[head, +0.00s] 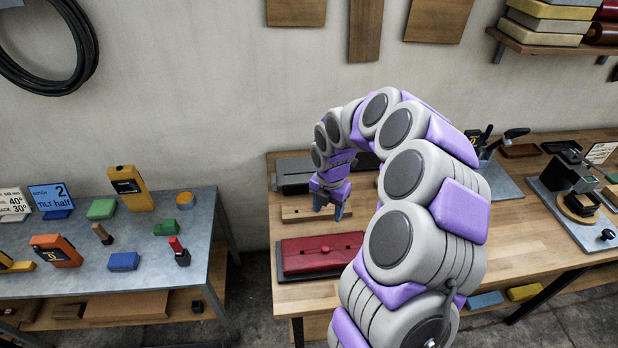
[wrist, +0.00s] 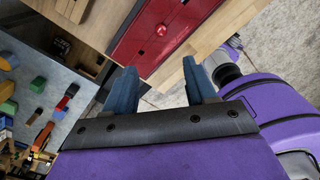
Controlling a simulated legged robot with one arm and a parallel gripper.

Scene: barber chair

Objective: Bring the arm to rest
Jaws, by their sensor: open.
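My arm, grey and purple, arches up from the bottom of the head view and bends down toward the left part of the wooden workbench (head: 520,215). My gripper (head: 329,208) points down above the bench, near a wooden block with holes (head: 300,214) and behind a red flat case (head: 320,254). In the wrist view my gripper (wrist: 160,85) has its two blue-grey fingers apart with nothing between them. The red case (wrist: 155,38) lies beyond the fingertips there. I cannot tell the exact height of the fingers over the bench.
A grey metal table (head: 150,285) at left holds several coloured blocks, an orange-yellow meter (head: 129,188) and signs. A clamp fixture (head: 492,150) and a black device (head: 575,185) stand at right on the bench. A shelf (head: 550,42) hangs at upper right. A floor gap separates the tables.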

